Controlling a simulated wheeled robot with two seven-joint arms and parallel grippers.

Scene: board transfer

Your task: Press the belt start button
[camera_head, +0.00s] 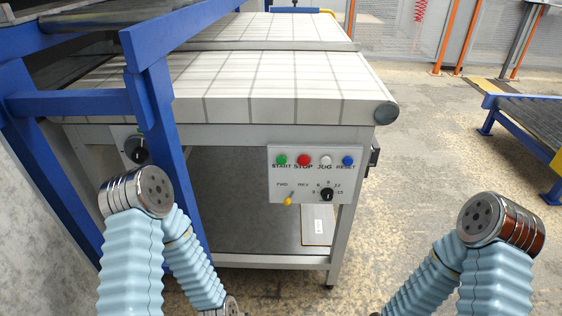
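The green start button (281,160) is at the upper left of a white control panel (305,183) on the front of the belt conveyor (285,88). Its label reads START. To its right are the red stop button (303,160), a pale jog button (325,160) and the blue reset button (347,160). Nothing covers the panel. Both my arms show below, with light blue sleeves, my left arm left of the panel and my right arm right of it. Their lower ends run out of the bottom of the picture.
The panel also has a yellow lever (289,199) and a black dial (327,194). A blue frame (153,110) stands close on the left. A dark roller table (535,125) is at the right. The floor (425,150) between it and the conveyor is clear.

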